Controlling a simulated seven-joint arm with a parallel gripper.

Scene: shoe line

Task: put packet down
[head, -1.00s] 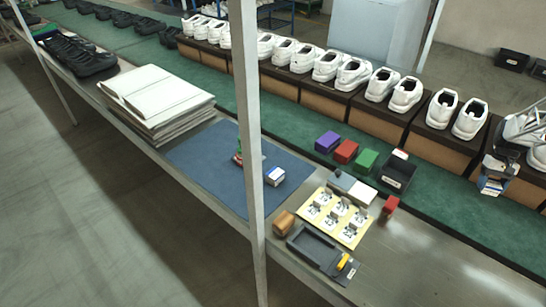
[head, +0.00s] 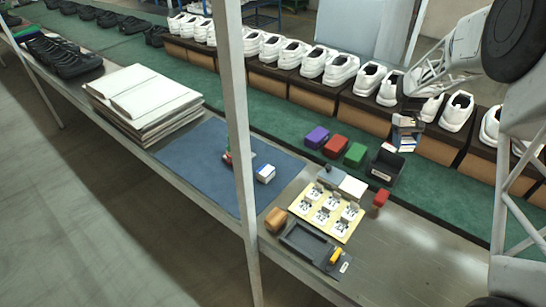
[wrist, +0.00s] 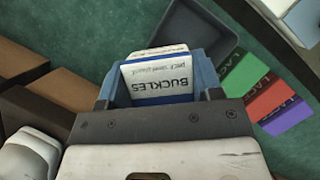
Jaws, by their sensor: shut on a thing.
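My gripper (head: 406,132) hangs above the green belt, just behind the open black bin (head: 384,176) in the head view. In the wrist view its blue fingers (wrist: 158,86) are shut on a white and blue packet (wrist: 160,80) marked BUCKLES. A second white edge with reddish print (wrist: 160,51) shows behind the packet; I cannot tell what it belongs to. The black bin (wrist: 207,32) lies beyond the fingertips in the wrist view. In the head view the held packet (head: 404,143) is small and partly hidden.
Purple (head: 317,137), red (head: 335,147) and green (head: 355,154) boxes stand in a row left of the bin. White shoes on brown boxes line the belt (head: 285,112) behind. A white and blue box (head: 265,174) rests on the blue mat (head: 205,158). A post (head: 236,130) crosses the view.

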